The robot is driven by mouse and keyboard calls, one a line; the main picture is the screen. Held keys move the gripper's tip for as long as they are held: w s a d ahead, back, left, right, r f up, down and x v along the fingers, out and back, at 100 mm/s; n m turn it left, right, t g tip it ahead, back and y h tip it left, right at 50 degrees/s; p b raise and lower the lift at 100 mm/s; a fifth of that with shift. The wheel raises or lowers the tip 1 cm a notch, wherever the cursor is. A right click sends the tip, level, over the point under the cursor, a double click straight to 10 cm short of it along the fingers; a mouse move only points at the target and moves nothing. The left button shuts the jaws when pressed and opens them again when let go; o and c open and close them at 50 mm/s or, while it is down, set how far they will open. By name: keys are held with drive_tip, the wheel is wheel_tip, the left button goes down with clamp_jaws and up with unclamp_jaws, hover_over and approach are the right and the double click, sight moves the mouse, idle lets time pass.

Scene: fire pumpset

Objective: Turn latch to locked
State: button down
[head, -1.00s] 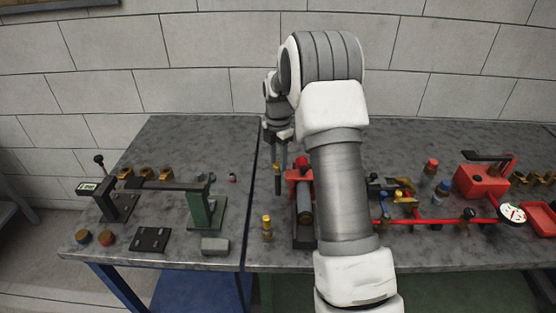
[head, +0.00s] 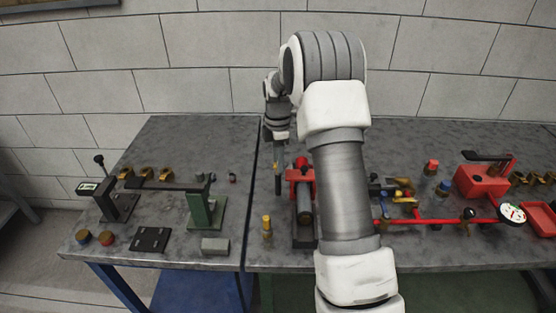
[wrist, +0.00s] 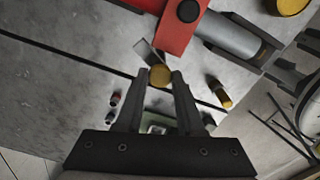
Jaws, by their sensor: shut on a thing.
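The latch shows in the wrist view as a round brass knob (wrist: 159,75) with a thin grey plate beside it, at the edge of the red block (wrist: 182,25). My gripper (wrist: 157,78) has its two fingertips on either side of the knob and is shut on it. In the head view my gripper (head: 278,178) points down just left of the red fixture (head: 301,175). The knob is hard to make out there, and I cannot tell the latch's angle.
A grey cylinder (head: 304,205) lies in front of the red fixture. A brass peg (head: 267,226) stands to its front left. A green stand (head: 204,212) is further left. Red pipework with a gauge (head: 512,214) fills the right. A seam between tables runs beside my gripper.

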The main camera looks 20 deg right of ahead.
drive_tip(key=m, duration=0.6)
drive_tip(key=shift+m, duration=0.3)
drive_tip(key=m, duration=0.6)
idle(0.4)
drive_tip(key=c, duration=0.5)
unclamp_jaws()
